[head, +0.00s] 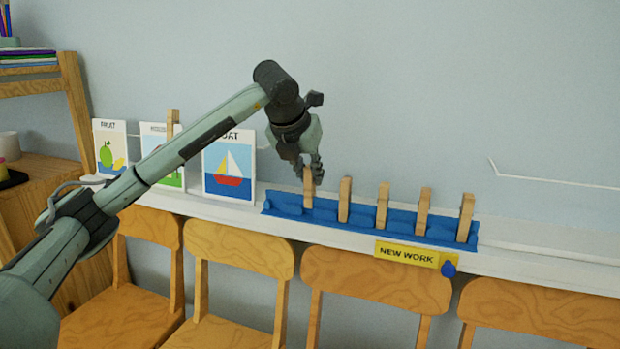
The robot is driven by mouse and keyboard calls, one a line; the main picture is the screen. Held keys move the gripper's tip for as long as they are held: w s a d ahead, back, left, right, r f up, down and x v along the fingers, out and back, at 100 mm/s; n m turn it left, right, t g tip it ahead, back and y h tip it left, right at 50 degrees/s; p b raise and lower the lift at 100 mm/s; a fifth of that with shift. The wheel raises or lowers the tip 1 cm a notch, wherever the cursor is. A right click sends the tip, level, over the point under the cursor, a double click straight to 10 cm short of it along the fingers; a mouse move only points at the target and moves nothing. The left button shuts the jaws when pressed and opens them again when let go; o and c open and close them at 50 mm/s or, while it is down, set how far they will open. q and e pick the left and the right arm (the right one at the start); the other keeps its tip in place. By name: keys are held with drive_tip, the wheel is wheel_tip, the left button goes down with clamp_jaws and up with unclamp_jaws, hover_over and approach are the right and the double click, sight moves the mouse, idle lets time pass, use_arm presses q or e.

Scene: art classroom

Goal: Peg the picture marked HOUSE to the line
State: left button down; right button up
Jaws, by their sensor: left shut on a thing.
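My left gripper (313,170) is shut on the top of the leftmost wooden peg (308,190), which stands upright at the blue rack (360,226). Three picture cards stand along the white ledge at left: a fruit card (110,147), a middle card (152,142) and a boat card (229,172). The middle card is partly hidden by my left arm and its label is too small to read, so I cannot tell whether it says HOUSE. A wooden peg (172,122) shows at its top. The thin white line (560,182) shows along the wall at right. My right gripper is not in view.
Several more pegs (383,205) stand in the rack. A yellow NEW WORK sign (407,254) is on the ledge front (520,262). Wooden chairs (235,254) stand below the ledge. A wooden shelf unit (75,95) is at far left.

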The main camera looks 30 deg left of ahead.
sight(308, 173)
use_arm(q)
drive_tip(key=shift+r+p, duration=0.75)
drive_tip(key=shift+r, duration=1.4)
drive_tip(key=shift+s+d+r+b, duration=0.15)
drive_tip(key=shift+s+d+b, duration=0.05)
drive_tip(key=shift+s, duration=0.6)
drive_tip(key=shift+s+d+r+b, duration=0.15)
drive_tip(key=shift+s+r, duration=0.05)
drive_tip(key=shift+s, duration=0.65)
drive_tip(key=shift+s+d+r+b, duration=0.15)
drive_tip(key=shift+s+d+b, duration=0.05)
drive_tip(key=shift+s, duration=0.6)
